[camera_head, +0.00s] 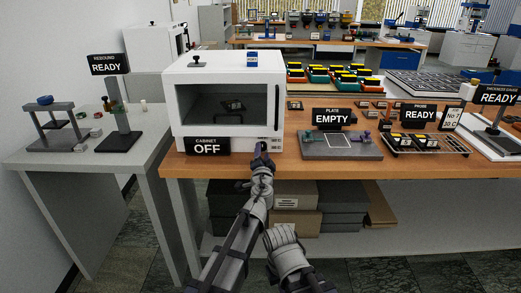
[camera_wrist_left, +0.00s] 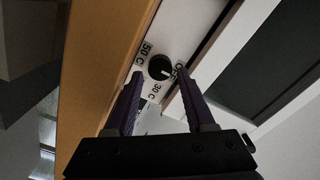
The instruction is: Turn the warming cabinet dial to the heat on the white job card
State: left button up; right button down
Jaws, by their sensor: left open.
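The white warming cabinet (camera_head: 180,105) stands on the wooden bench, and its sign (camera_head: 208,146) reads "CABINET OFF". In the left wrist view its round black dial (camera_wrist_left: 159,67) has a white pointer mark towards the OFF label. Labels 50 C (camera_wrist_left: 140,53) and 30 C (camera_wrist_left: 152,92) sit around it. The white job card (camera_head: 451,119) at the right reads "No 7" and "30 C".
A plate fixture (camera_head: 368,149) with an "EMPTY" sign and a probe tray (camera_head: 405,150) stand right of the cabinet. A grey side table (camera_head: 110,150) with a rebound stand is at left. The bench edge lies under my left gripper.

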pick_arm(q)
jog(key=shift+w, duration=1.2)
jog(key=shift+s, duration=0.1)
grip_shut()
